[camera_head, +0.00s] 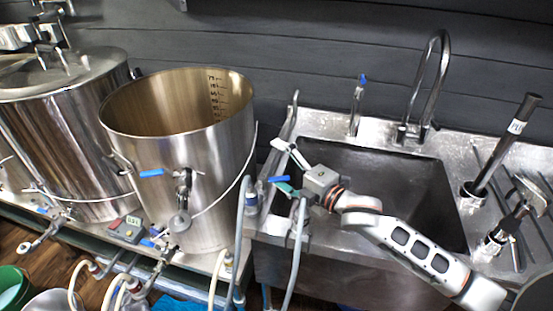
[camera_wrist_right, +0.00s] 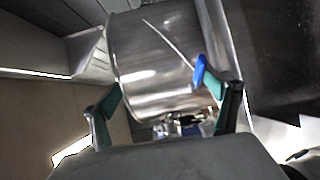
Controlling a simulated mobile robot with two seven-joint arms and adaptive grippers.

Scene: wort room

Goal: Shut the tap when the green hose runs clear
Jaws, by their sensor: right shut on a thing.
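My right gripper (camera_head: 285,168) reaches in over the left end of the sink, its fingers pointing left. It is shut on a blue tap handle (camera_head: 278,179). The wrist view shows the blue handle (camera_wrist_right: 200,70) against the right-hand finger, with the two fingers (camera_wrist_right: 165,108) standing well apart. Grey-blue hoses (camera_head: 240,235) run down beside the sink's left edge. I cannot pick out a green hose, and no flow or its clarity can be seen. My left gripper is not in view.
An open steel kettle (camera_head: 205,150) with a blue-handled valve (camera_head: 152,173) stands left of the sink (camera_head: 345,280). A lidded kettle (camera_head: 75,120) is further left. A curved faucet (camera_head: 440,75) rises behind the basin. Dark-handled tools (camera_head: 505,140) stand at the right. A green bucket (camera_head: 14,285) sits at lower left.

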